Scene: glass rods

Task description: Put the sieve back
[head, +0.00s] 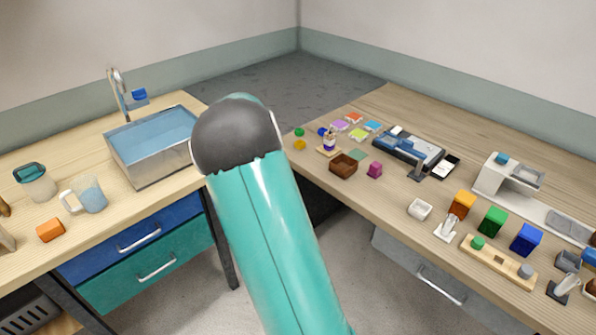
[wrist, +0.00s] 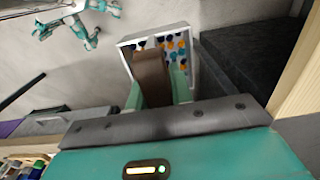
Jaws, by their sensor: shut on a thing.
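In the wrist view, my gripper (wrist: 157,88) is shut with its pale green fingers on either side of a brown, handle-like piece. Beyond it is a square white frame (wrist: 124,52) with blue, orange and white spots inside. The frame and brown piece together look like the sieve, but I cannot tell for sure that they are joined. The fingertips' contact is partly hidden. In the head view my arm fills the middle, and my gripper and what it holds are hidden behind it.
The left counter holds a sink (head: 150,152), a jug (head: 86,194) and an orange block (head: 50,230). The right counter carries a brown box (head: 343,166), a white machine (head: 507,176), coloured blocks and a wooden rack (head: 499,262). Floor lies between the counters.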

